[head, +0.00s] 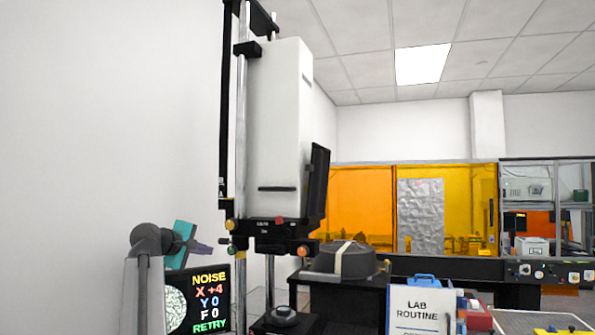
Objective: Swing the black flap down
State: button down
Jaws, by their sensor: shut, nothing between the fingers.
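The black flap (319,183) stands nearly upright at the right side of the tall white interferometer housing (278,130), leaning slightly outward at the top. Its lower end is close to the black carriage (272,236) under the housing; the hinge itself cannot be made out. My gripper (207,248), with a teal body and dark purple-grey fingers, is at the lower left. It is shut and empty, pointing right toward the carriage's left side. It appears left of and lower than the flap, clearly apart from it.
A screen (209,299) reading NOISE and RETRY stands below my gripper. Metal posts (241,130) rise beside the housing. A dark round strapped object (345,262) sits right of the carriage. A LAB ROUTINE sign (416,310) stands in front. An orange-panelled enclosure (362,205) is behind.

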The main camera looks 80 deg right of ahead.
jog(key=s+a+r+m+g+h, duration=0.1)
jog(key=s+r+g, duration=0.1)
jog(key=s+r, duration=0.8)
jog(key=s+a+r+m+g+p, duration=0.1)
jog(key=s+r+g, duration=0.1)
jog(key=s+r, duration=0.8)
notch_tip(320, 180, up, 7)
jog(key=shift+a+r+m+g+h, duration=0.15)
jog(key=shift+a+m+g+h, duration=0.15)
jog(key=shift+a+g+h, duration=0.1)
jog(key=shift+s+p, duration=0.1)
jog(key=shift+p, duration=0.2)
jog(key=s+d+p, duration=0.5)
jog(key=s+d, duration=0.3)
jog(key=shift+f, duration=0.35)
jog(key=shift+d, duration=0.15)
